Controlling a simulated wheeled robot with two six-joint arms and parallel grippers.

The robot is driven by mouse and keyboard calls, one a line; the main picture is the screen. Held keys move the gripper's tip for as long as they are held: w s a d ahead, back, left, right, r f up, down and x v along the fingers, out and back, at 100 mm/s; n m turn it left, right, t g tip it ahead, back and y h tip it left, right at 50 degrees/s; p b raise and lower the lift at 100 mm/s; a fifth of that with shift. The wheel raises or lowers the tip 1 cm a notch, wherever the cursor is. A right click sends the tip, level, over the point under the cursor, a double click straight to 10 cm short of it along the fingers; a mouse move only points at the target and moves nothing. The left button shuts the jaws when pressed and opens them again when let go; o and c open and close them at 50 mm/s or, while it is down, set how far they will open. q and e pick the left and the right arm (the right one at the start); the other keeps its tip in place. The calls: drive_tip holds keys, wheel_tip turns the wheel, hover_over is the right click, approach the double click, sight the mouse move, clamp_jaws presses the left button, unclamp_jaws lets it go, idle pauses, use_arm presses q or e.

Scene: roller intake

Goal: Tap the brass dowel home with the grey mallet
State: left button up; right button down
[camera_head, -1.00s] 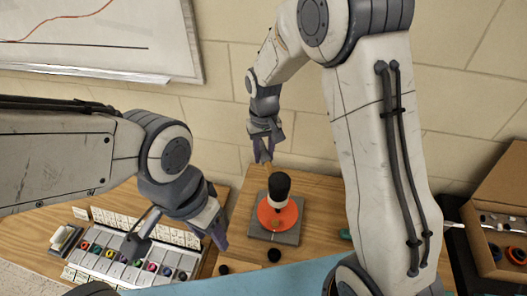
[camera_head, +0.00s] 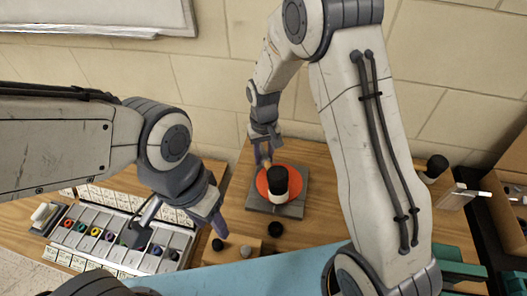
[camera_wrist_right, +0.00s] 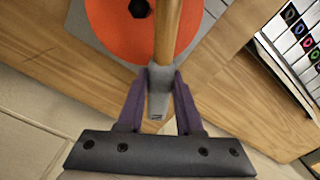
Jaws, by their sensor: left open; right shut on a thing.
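My right gripper (camera_head: 263,158) is shut on the wooden handle (camera_wrist_right: 168,35) of a mallet, near its grey end (camera_wrist_right: 160,90). In the head view the mallet's head (camera_head: 277,184), with a black top and pale side, is over the orange disc (camera_head: 262,187) on a grey square plate (camera_head: 290,210). I cannot tell whether it touches the disc. In the right wrist view the orange disc (camera_wrist_right: 112,25) has a dark round spot (camera_wrist_right: 138,8) beside the handle. The brass dowel cannot be made out. My left gripper (camera_head: 214,212) is open and empty, left of the plate.
A small wooden block (camera_head: 232,249) with dark round pieces is at the front, near the left gripper. A tray of coloured rings (camera_head: 120,240) lies to the left. A cardboard box (camera_head: 510,160) stands at the right. Bare wood (camera_head: 238,190) lies left of the plate.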

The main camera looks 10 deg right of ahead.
wheel_tip(320, 180, up, 19)
drive_tip(key=p, duration=1.5)
drive_tip(key=shift+w, duration=0.1)
